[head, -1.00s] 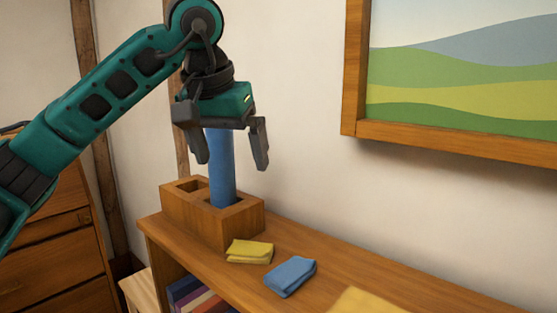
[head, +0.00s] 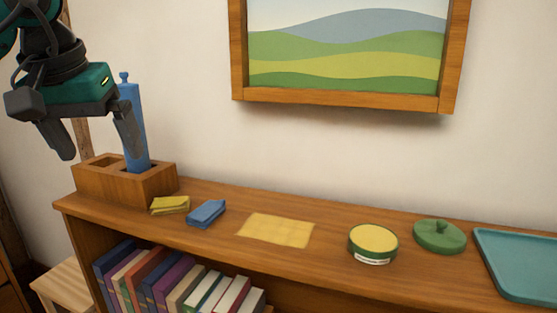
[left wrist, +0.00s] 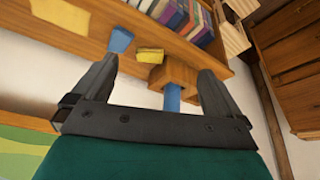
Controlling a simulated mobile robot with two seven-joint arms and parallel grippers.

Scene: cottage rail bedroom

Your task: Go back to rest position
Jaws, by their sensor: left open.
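My left gripper (head: 97,145) is open and empty at the upper left of the head view. It is above and in front of the wooden holder (head: 130,187). A blue upright object with a small knob on top (head: 134,130) stands in the holder's right slot, partly hidden by a finger. The other slot looks empty. In the left wrist view the open fingers (left wrist: 158,75) point toward the shelf, with the blue object (left wrist: 172,98) seen between them, beyond the gripper. My right gripper is not in view.
On the wooden shelf top (head: 340,210) lie a folded yellow cloth (head: 170,205), a folded blue cloth (head: 206,214), a flat yellow cloth (head: 276,230), a round tin (head: 373,244), a green lid (head: 440,236) and a teal tray (head: 520,262). Books (head: 180,285) stand below. A framed picture (head: 345,98) hangs above.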

